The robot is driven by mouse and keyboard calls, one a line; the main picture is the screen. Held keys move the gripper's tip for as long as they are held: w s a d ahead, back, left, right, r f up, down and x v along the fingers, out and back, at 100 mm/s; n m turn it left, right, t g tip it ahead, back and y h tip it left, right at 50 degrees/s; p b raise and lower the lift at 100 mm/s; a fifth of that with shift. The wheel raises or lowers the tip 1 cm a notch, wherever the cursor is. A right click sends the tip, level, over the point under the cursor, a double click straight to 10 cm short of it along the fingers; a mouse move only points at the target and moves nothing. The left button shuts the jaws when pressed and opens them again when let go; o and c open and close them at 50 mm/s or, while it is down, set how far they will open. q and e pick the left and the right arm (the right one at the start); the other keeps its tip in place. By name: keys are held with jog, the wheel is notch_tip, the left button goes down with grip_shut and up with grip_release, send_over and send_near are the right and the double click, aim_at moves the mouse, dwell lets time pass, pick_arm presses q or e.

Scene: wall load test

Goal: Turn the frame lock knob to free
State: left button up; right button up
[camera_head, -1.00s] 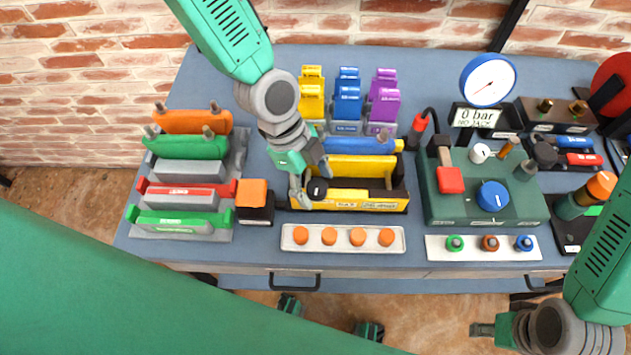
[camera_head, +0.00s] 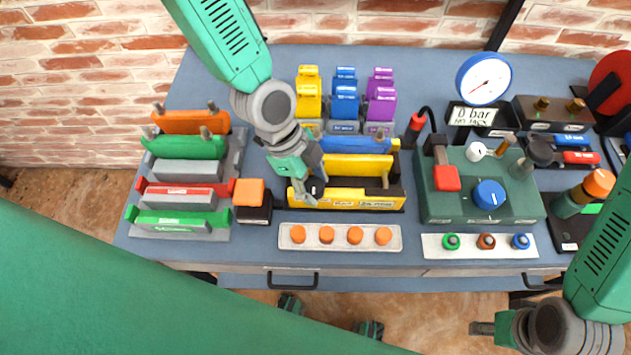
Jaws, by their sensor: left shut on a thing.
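The yellow frame (camera_head: 350,199) stands at the middle of the bench, with blue and yellow bars lying in it. A small black knob (camera_head: 316,185) sits at its front left end. My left gripper (camera_head: 309,190) reaches down over that end and is shut on the black knob; its fingers partly hide the knob. The knob's exact pointer position is too small to read. My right gripper (camera_head: 482,328) is at the lower right, off the front of the bench, holding nothing that I can see; its finger gap is not clear.
Left of the frame are an orange-topped black block (camera_head: 253,203) and a rack of coloured bars (camera_head: 182,222). A tray with orange pegs (camera_head: 340,246) lies in front. A green pump unit (camera_head: 480,195) with a blue knob and gauge (camera_head: 484,78) stands right.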

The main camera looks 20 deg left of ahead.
pick_arm(q)
jog(key=shift+w, duration=0.1)
jog(key=o, duration=1.1)
jog(key=shift+a, duration=0.1)
jog(key=shift+r, duration=0.2)
jog(key=v, duration=1.1)
jog(key=shift+w+a+r, duration=0.1)
jog(key=shift+a+r, duration=0.05)
jog(key=shift+a, duration=0.15)
